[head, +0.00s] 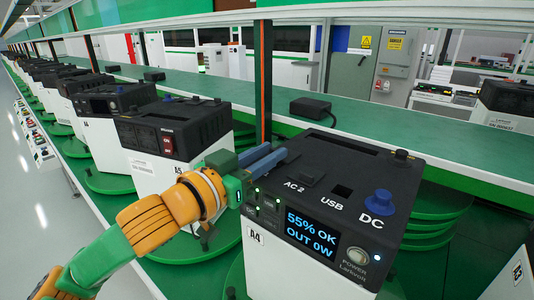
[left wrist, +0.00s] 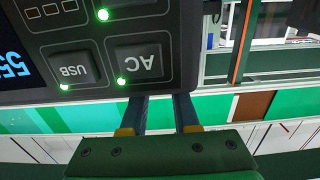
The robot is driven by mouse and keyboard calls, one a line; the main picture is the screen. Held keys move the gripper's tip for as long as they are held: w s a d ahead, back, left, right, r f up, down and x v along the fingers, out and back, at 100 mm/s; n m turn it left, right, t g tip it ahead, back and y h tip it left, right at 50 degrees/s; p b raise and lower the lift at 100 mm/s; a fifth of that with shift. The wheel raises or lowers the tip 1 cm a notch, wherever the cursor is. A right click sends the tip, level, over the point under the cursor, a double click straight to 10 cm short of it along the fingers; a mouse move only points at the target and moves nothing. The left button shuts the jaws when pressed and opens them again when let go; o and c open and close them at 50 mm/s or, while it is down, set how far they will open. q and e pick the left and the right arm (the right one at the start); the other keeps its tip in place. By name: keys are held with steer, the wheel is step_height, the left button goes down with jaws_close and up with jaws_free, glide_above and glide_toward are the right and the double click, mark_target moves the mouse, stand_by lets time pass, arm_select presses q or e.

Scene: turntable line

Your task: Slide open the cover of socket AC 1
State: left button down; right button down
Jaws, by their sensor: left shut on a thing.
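The power unit marked A4 (head: 350,155) stands in front of me, with a black top and a lit display (head: 311,233) reading 55% OK, OUT 0W. Its top carries AC 2 (head: 312,173), USB (head: 342,191) and a blue DC plug or cap (head: 378,201). The AC 1 label and cover are hidden by my left gripper (head: 268,160), whose blue-grey fingers reach over the unit's top left part. It is shut on what appears to be the AC 1 cover. In the left wrist view its fingers (left wrist: 165,108) pass behind the panel edge, beside the AC button (left wrist: 138,64); their tips are hidden. My right gripper is not in view.
Unit A5 (head: 170,135) stands close on the left, with a row of similar units behind it. A green shelf (head: 420,125) with a small black box (head: 310,108) runs behind. A green post (head: 263,80) rises just beyond my gripper. Another unit's edge shows at lower right.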

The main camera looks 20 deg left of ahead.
arm_select(q)
steer(key=shift+w+r, duration=0.15)
steer(key=shift+p+x, duration=0.8)
steer(key=shift+x, duration=0.2)
steer(key=c, duration=0.6)
jaws_free()
steer(key=shift+c, duration=0.2)
steer(key=shift+w, duration=0.1)
